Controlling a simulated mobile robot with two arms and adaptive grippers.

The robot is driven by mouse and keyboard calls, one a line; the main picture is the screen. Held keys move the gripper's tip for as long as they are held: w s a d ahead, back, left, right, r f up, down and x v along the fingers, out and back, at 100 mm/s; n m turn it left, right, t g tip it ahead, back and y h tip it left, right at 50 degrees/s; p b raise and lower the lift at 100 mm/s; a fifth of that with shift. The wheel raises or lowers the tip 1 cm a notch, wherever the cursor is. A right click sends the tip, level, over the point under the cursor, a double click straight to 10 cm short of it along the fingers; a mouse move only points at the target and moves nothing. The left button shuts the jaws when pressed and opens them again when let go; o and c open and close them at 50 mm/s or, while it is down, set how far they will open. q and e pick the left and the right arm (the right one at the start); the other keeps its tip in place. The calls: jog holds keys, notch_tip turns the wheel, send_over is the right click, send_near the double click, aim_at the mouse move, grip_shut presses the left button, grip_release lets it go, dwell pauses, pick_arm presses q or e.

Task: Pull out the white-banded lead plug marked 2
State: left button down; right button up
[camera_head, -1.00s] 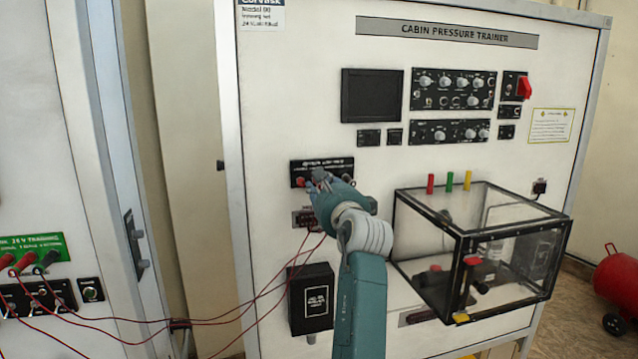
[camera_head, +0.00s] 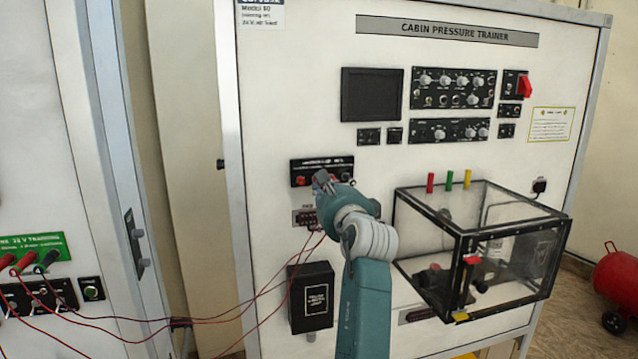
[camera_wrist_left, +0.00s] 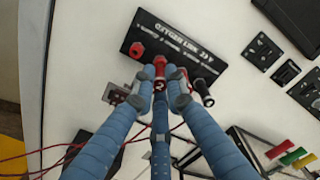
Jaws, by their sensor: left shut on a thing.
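The black oxygen link panel (camera_head: 322,165) is on the cabin pressure trainer, and it fills the upper middle of the left wrist view (camera_wrist_left: 172,47). My left gripper (camera_head: 323,182) is in front of its lower edge. In the left wrist view my blue fingers (camera_wrist_left: 160,82) are shut on a red lead plug (camera_wrist_left: 159,66) with a pale marking. The fingers cover much of it, and I cannot tell whether its tip is still in the socket. A red plug or socket (camera_wrist_left: 137,50) is to its left and a black plug (camera_wrist_left: 203,88) to its right. My right gripper is not in view.
Red leads (camera_head: 235,300) run from below the panel to the green trainer (camera_head: 35,250) at left. A black box (camera_head: 311,298) is below. A clear black-framed chamber (camera_head: 480,250) stands out at right of my arm.

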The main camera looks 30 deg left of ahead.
aim_at(323, 189)
pick_arm(q)
jog(key=shift+p+v, duration=0.35)
jog(key=shift+v, duration=1.4)
